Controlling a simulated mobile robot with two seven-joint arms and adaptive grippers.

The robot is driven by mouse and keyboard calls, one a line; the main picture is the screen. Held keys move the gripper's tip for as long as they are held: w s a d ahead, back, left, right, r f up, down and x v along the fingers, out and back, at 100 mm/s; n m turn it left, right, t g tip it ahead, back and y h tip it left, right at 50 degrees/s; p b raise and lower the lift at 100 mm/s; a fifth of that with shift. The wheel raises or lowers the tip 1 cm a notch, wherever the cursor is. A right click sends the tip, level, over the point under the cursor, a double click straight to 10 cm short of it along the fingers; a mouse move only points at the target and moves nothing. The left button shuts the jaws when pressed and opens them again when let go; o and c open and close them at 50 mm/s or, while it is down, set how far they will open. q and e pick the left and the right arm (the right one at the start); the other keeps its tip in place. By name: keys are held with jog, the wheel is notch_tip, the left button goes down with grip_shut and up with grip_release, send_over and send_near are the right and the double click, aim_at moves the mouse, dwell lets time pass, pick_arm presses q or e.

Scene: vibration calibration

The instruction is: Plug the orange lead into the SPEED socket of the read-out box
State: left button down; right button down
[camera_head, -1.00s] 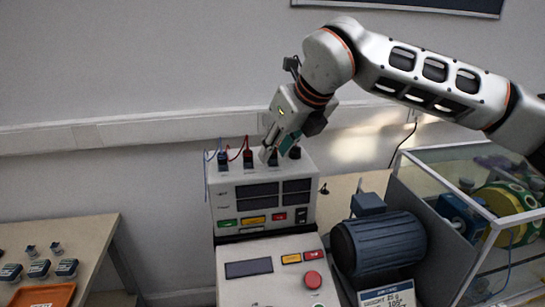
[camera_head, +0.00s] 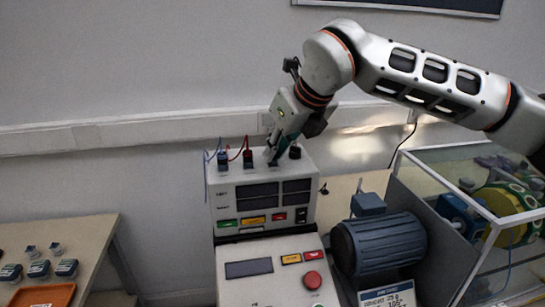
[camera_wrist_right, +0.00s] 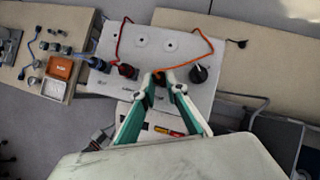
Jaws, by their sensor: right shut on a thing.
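The grey read-out box (camera_head: 232,205) stands at the middle of the head view, and its top shows in the wrist view (camera_wrist_right: 145,55). My right gripper (camera_head: 273,160) is over the box's top, between a red plug (camera_head: 248,158) and a black knob (camera_head: 295,152). In the wrist view the right gripper (camera_wrist_right: 160,80) is shut on the orange lead's plug end; the orange lead (camera_wrist_right: 205,42) loops up from it. The fingertips are at a dark socket; I cannot tell whether the plug is seated. The SPEED label is not readable. My left gripper is out of view.
A blue plug (camera_head: 222,160) sits left of the red one. A control panel (camera_head: 245,287) with a red button is in front of the box. A blue motor (camera_head: 380,245) and a clear-walled enclosure (camera_head: 478,215) stand right. A table with an orange tray (camera_head: 45,295) is left.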

jog(key=shift+f, duration=0.1)
jog(key=shift+s+a+m+t+h+b, duration=0.2)
jog(key=shift+m+h, duration=0.35)
jog(key=shift+m, duration=0.5)
jog(key=shift+w+m+t+h+b, duration=0.1)
jog(key=shift+m+t+h, duration=0.35)
jog(key=shift+m, duration=0.6)
jog(key=shift+a, duration=0.1)
jog(key=shift+s+a+m+h, duration=0.1)
jog(key=shift+a+m+h, duration=0.1)
jog(key=shift+m+h, duration=0.8)
jog(key=shift+m, duration=0.9)
jog(key=shift+h, duration=0.3)
jog(key=shift+a+m+g+h+p, duration=0.2)
jog(key=shift+m+h+p, duration=0.3)
jog(key=shift+m+h, duration=0.9)
jog(key=shift+m+y, duration=0.3)
jog(key=shift+m, duration=0.4)
